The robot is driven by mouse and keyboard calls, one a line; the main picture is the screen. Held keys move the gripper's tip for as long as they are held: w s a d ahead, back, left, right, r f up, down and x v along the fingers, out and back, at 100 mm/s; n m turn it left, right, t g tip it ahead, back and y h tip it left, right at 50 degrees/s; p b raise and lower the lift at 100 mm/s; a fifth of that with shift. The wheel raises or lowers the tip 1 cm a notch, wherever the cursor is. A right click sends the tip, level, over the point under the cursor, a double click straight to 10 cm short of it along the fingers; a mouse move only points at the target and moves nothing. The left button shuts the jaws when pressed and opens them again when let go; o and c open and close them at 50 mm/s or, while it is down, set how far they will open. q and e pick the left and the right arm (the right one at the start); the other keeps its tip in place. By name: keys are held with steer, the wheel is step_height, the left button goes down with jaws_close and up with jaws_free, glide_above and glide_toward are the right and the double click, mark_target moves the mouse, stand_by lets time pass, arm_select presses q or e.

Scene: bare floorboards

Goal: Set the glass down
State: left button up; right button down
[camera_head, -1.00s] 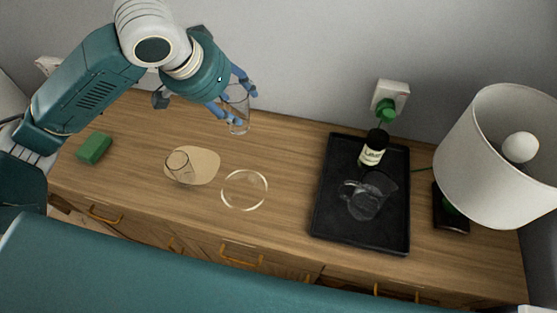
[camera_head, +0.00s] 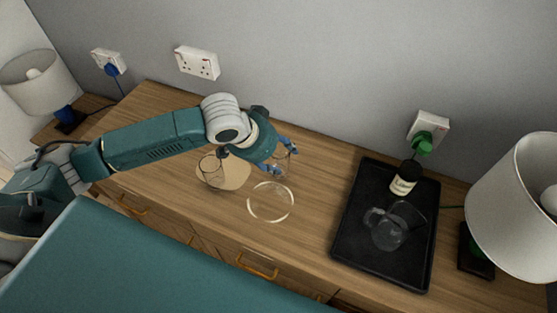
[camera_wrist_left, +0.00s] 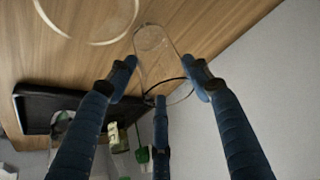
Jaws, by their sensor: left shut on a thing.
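The wrist view shows the blue fingers of the same gripper (camera_wrist_left: 164,72) on both sides of the held glass (camera_wrist_left: 154,42). Whether the glass touches the wooden top is hard to tell. My right gripper is not in view.
A black tray (camera_head: 352,239) holds a clear pitcher (camera_head: 388,232) and a dark labelled bottle (camera_head: 405,178). A white-shaded lamp (camera_head: 518,205) stands at right. The wooden cabinet top (camera_head: 318,195) is bare between plate and tray. The wall is close behind.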

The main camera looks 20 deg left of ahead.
arm_select(q)
step_height(320, 180, down, 3)
steer(key=shift+r, duration=0.1)
steer(key=shift+f, duration=0.2)
steer(key=o, duration=1.4)
steer(key=shift+c, duration=0.2)
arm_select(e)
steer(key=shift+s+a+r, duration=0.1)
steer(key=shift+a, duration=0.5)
arm_select(q)
steer(key=shift+r, duration=0.1)
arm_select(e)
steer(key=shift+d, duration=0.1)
